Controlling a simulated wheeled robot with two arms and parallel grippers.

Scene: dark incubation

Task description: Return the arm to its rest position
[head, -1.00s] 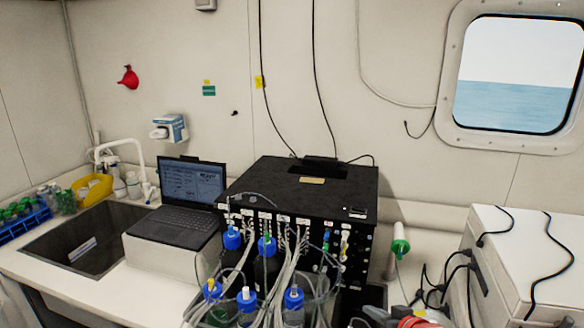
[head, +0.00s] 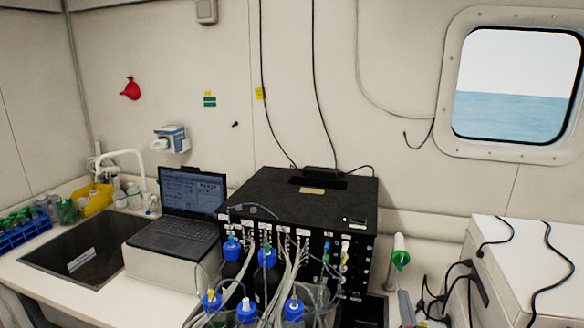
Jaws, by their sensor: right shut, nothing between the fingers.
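My right gripper (head: 406,309) shows only as a small grey part at the bottom edge, right of the black box and below the green-and-white tube. It is shut and empty. Most of my right arm is out of the picture. My left gripper is not in view.
A black box (head: 310,215) with many cables stands mid-counter, blue-capped bottles (head: 246,312) in front of it. A green-and-white tube (head: 400,254) stands right of it. A white box (head: 535,262) with black cables is at the right. A laptop (head: 180,230) and sink (head: 82,258) are left.

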